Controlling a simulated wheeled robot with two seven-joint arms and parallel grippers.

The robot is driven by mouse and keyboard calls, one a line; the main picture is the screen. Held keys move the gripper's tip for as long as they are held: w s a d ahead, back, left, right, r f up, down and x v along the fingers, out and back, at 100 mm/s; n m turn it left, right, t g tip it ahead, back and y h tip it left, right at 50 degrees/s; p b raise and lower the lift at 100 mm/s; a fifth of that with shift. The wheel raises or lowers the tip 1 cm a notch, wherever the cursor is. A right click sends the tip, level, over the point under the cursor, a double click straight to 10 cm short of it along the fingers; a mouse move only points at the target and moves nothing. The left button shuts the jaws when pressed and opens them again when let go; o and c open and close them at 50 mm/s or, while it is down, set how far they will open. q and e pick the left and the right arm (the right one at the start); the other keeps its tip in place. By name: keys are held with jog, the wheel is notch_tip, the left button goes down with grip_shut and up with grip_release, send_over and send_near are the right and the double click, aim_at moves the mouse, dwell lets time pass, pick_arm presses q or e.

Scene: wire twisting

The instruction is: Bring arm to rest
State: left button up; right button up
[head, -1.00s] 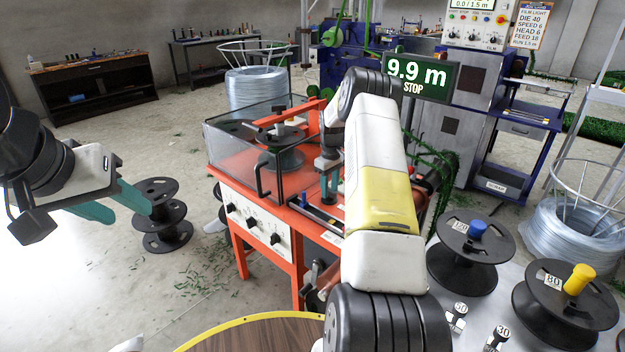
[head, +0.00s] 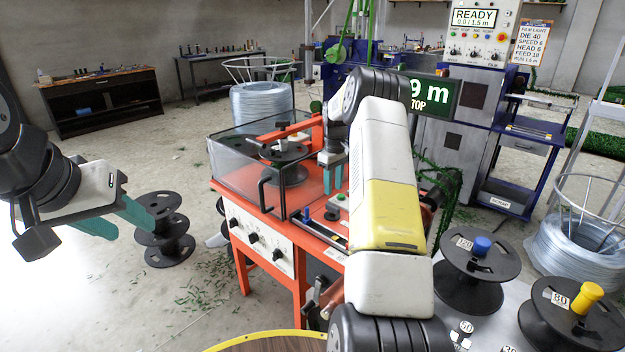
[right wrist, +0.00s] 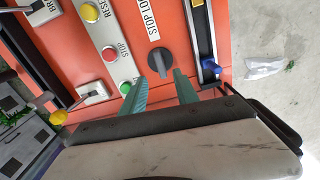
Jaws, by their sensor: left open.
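My left gripper (head: 132,230) is at the left of the head view, its teal fingers spread and empty, in front of a black spool stack (head: 165,230). My right gripper (head: 333,180) hangs over the right part of the orange machine (head: 300,225), beside its clear guard box (head: 240,165). In the right wrist view the two teal fingers (right wrist: 160,82) stand apart with nothing between them. A black rotary knob (right wrist: 160,61) shows just beyond the tips, with green (right wrist: 125,87), red (right wrist: 109,54) and yellow (right wrist: 89,12) buttons to the left.
A blue-handled lever (right wrist: 210,68) is right of the knob. Black spools with blue (head: 481,245) and yellow (head: 587,297) knobs stand on a pale table at right. A round wooden table (head: 270,343) is at the bottom.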

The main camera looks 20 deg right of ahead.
jog(key=s+a+r+m+t, duration=0.1)
jog(key=s+a+r, duration=0.35)
jog(key=r, duration=0.25)
jog(key=s+a+r+t, duration=0.1)
jog(key=s+a+r, duration=0.2)
jog(key=s+r, duration=0.35)
jog(key=s+a+r+m+t, duration=0.1)
jog(key=s+a+r, duration=0.25)
jog(key=r, duration=0.55)
jog(key=s+a+m+t+y, duration=0.1)
jog(key=s+a, duration=0.3)
jog(key=s, duration=0.8)
jog(key=s+a+r+m+t+y, duration=0.1)
jog(key=s+a, duration=0.4)
jog(key=s, duration=0.7)
jog(key=shift+a+r+m+t, duration=0.15)
jog(key=shift+m+t, duration=0.15)
jog(key=shift+t, duration=0.3)
